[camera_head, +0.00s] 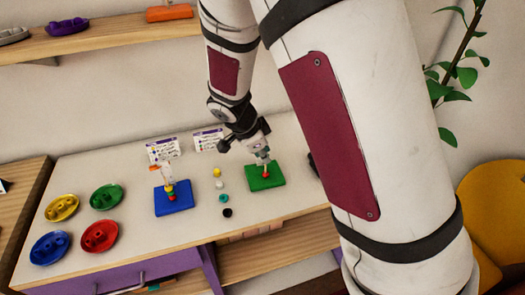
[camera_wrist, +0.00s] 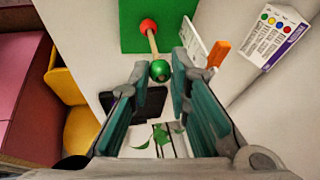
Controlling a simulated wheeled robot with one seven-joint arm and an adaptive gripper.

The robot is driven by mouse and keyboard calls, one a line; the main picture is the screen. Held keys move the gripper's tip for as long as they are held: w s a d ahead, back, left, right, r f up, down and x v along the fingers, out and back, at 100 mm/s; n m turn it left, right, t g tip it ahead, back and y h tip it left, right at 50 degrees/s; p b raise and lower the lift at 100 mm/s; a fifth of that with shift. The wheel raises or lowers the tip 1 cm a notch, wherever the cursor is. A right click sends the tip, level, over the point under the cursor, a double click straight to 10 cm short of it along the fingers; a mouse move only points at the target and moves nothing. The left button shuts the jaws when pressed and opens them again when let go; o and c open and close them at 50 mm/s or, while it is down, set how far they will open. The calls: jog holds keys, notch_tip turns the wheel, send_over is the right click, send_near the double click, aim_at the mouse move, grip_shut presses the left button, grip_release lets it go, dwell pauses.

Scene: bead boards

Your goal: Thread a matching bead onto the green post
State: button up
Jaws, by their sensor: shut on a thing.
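A green board (camera_head: 278,181) stands right of centre on the table and fills the top of the wrist view (camera_wrist: 127,40). A thin tan post (camera_wrist: 153,42) rises from it, with a red bead (camera_wrist: 148,25) low on the post, by the board. My gripper (camera_head: 264,157) is above this board. In the wrist view its teal fingers (camera_wrist: 159,74) are shut on a green bead (camera_wrist: 160,72). The bead is in line with the free end of the post. I cannot tell whether it is around the post tip or just above it.
A blue board (camera_head: 173,206) with a stacked post stands to the left. Loose yellow (camera_head: 217,172), white (camera_head: 219,184), teal (camera_head: 223,198) and black (camera_head: 227,212) beads lie between the boards. Several coloured dishes are at far left. Cards (camera_head: 165,148) stand behind.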

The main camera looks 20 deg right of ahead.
jog(key=shift+f, duration=0.2)
jog(key=o, duration=0.8)
jog(key=shift+r, duration=0.15)
jog(key=v, duration=1.1)
jog(key=shift+a+r, duration=0.15)
jog(key=shift+r, duration=0.2)
